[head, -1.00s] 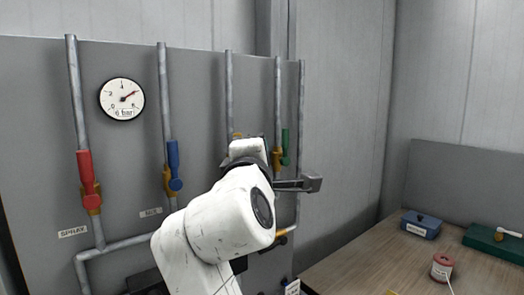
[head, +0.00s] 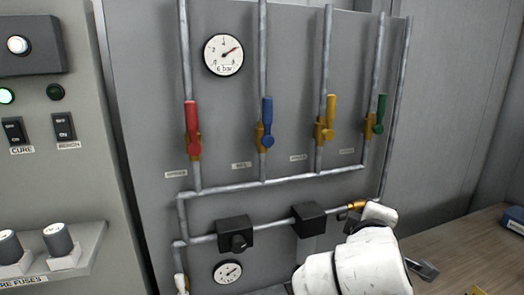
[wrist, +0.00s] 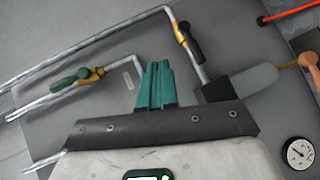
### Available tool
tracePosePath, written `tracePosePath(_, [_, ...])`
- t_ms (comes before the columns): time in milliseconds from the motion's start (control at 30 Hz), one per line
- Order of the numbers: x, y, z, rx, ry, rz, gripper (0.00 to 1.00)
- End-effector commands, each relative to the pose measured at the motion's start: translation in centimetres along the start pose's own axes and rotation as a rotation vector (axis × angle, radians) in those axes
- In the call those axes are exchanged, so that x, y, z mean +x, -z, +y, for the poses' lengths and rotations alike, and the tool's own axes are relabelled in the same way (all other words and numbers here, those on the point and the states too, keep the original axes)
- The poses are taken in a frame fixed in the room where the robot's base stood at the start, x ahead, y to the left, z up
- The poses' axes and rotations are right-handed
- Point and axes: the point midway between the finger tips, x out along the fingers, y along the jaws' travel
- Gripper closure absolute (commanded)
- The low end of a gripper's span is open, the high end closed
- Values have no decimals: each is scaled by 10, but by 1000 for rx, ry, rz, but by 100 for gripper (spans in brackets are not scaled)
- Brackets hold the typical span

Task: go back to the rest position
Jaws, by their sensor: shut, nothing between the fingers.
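My gripper shows in the wrist view as two green fingers (wrist: 157,80) pressed together, with nothing between them. In the head view my white arm is at the lower right, in front of the pipe panel (head: 225,110); the fingers cannot be made out there. In the wrist view a green-handled valve (wrist: 72,80) lies left of the fingers and a black-handled valve (wrist: 188,42) lies above right. I cannot tell how far the fingers are from the pipes.
The panel carries red (head: 192,125), blue (head: 266,122), yellow (head: 327,118) and green (head: 378,113) valve handles, all upright, and a pressure gauge (head: 223,54). A switch cabinet (head: 50,185) stands left. A wooden table (head: 465,250) is at the lower right.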

Motion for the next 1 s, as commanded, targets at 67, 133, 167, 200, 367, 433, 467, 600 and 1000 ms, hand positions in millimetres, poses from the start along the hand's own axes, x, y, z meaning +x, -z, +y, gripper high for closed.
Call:
tracePosePath(67, [3,-30,-52,79,113,-27,100])
tracePosePath(133, [1,-54,-93,158,209,-54,100])
tracePosePath(167, [-1,-64,-112,192,251,-70,100])
tracePosePath(200, [-5,-79,-135,238,305,-93,100])
tracePosePath(367, [-35,-137,-224,422,516,-212,100])
tracePosePath(433, [-55,-163,-261,502,606,-279,100])
tracePosePath(467, [-65,-173,-275,537,643,-310,100])
tracePosePath(600, [-120,-220,-337,692,805,-474,100])
tracePosePath(1000, [-222,-277,-404,908,1009,-775,100])
